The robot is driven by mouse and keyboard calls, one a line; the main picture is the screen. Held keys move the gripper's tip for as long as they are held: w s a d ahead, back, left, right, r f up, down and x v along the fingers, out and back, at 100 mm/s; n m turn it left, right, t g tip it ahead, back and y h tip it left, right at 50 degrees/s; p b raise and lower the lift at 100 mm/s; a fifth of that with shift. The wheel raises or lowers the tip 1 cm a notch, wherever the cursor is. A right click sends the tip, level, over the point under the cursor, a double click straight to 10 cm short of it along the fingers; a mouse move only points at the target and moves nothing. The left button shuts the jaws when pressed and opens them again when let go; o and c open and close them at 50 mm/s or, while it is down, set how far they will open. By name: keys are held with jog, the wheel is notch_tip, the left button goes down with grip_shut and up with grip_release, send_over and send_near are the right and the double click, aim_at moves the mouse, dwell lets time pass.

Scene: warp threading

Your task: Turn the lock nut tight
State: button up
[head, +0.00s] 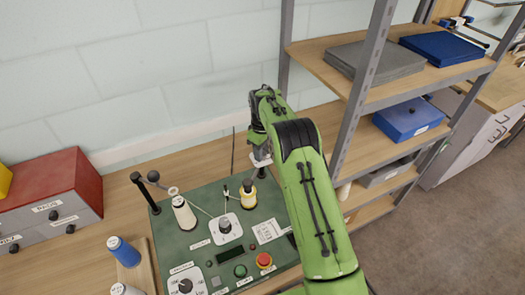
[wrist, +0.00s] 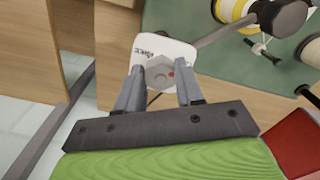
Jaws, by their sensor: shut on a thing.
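The lock nut (wrist: 158,77) is a grey hexagonal nut with a small red mark. In the wrist view it sits against a white labelled plate (wrist: 178,50) at the end of a grey rod. My gripper (wrist: 160,84) is shut on the nut, one finger on each side of it. In the head view my green arm reaches over the right side of the green panel (head: 205,258), and my gripper (head: 260,157) is near the panel's back right. The nut is hard to make out in that view.
A yellow spool (head: 248,196) stands close below my gripper, and a white spool (head: 183,214) is further left. The panel carries a dial (head: 225,225) and a red button (head: 264,260). A metal shelf (head: 362,88) stands close on the right. A red box (head: 50,203) is at left.

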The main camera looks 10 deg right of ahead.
jog(key=shift+r+m, duration=0.1)
jog(key=shift+m, duration=1)
jog(key=o, duration=1)
jog(key=shift+o, duration=0.2)
notch_tip(320, 180, up, 16)
jog(key=p, duration=0.2)
jog(key=shift+f, duration=0.2)
